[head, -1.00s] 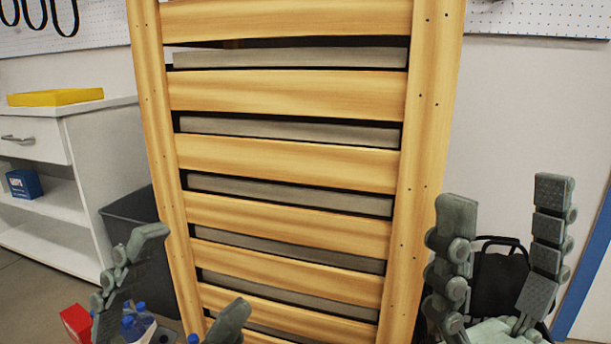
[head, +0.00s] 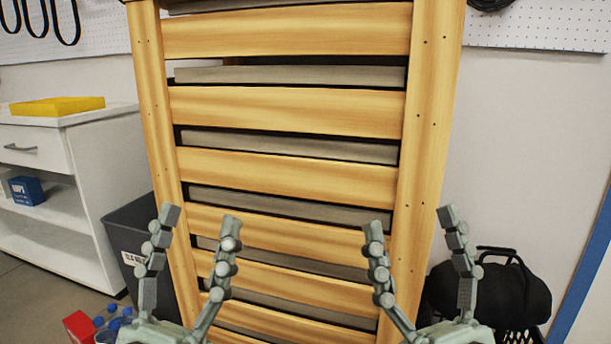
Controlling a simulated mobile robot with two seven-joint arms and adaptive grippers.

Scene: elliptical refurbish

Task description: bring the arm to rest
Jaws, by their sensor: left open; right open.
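My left gripper (head: 200,218) is at the lower left of the head view, fingers pointing up and spread apart, with nothing between them. My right gripper (head: 410,222) is at the lower right, also upright, open and empty. Both stand in front of a tall wooden slatted rack (head: 285,107). The wrists and most of both arms are out of view below.
The rack fills the middle. A grey bin (head: 125,235) and a white cabinet (head: 100,155) with a yellow tray (head: 57,106) stand left. Blue-capped bottles (head: 112,318) and a red box (head: 79,326) are on the floor. A black bag (head: 515,290) lies right.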

